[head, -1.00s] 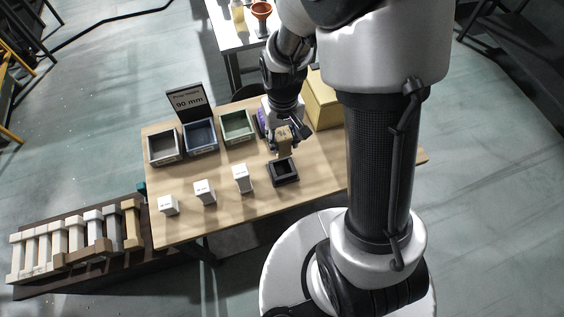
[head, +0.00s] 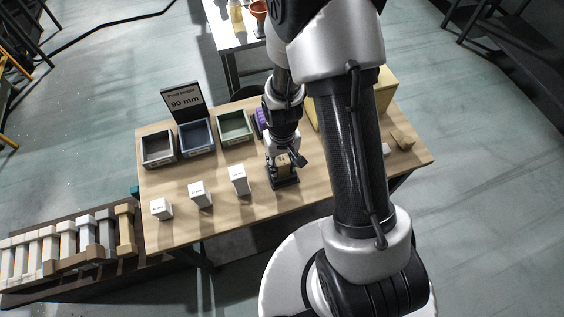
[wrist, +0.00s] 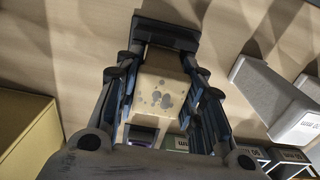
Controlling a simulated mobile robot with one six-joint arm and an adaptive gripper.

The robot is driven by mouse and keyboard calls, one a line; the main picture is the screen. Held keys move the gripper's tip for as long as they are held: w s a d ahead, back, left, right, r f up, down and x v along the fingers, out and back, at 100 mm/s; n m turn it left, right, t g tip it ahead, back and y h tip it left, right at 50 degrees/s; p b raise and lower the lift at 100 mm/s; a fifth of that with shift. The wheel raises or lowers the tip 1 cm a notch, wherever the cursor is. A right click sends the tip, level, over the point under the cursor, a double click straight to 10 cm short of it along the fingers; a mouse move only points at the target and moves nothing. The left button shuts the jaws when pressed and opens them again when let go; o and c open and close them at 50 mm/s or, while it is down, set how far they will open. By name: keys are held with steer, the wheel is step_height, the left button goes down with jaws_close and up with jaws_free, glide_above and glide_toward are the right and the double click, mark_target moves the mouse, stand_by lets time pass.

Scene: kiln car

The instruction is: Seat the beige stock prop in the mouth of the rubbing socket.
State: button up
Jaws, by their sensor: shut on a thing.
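The beige prop (head: 284,168) is between the fingers of my gripper (head: 282,162). In the wrist view the prop (wrist: 160,92) shows a speckled grey-marked end, with a finger on each side of it. The rubbing socket (head: 287,184) is a dark square holder on the table; in the head view the prop stands right over it. In the wrist view the socket (wrist: 165,33) shows as a dark edge beyond the prop. The prop's lower end is hidden, so I cannot tell whether it is inside the mouth or just above it.
Three white blocks (head: 200,194) stand left of the socket. Grey, blue and green bins (head: 158,161) line the back, with a 90 mm sign (head: 183,102). A yellow box (wrist: 25,130) is close by. A tan block (head: 401,139) lies at the right.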

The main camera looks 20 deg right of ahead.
steer(key=shift+f, duration=0.1)
steer(key=o, duration=1.1)
steer(key=s+r+t+p, duration=0.1)
steer(key=s+r+p, duration=0.1)
steer(key=r, duration=1.2)
steer(key=s+r+t+p, duration=0.1)
steer(key=s+r+p, duration=0.1)
steer(key=r, duration=1.1)
steer(key=shift+s+r+t, duration=0.45)
steer(key=shift+s+r, duration=1.1)
steer(key=shift+s, duration=0.3)
steer(key=shift+s+r+t, duration=0.4)
steer(key=shift+s+r, duration=1.1)
steer(key=shift+s, duration=0.35)
steer(key=shift+s+r+t, duration=0.45)
steer(key=shift+s+r, duration=1.1)
steer(key=shift+s, duration=0.3)
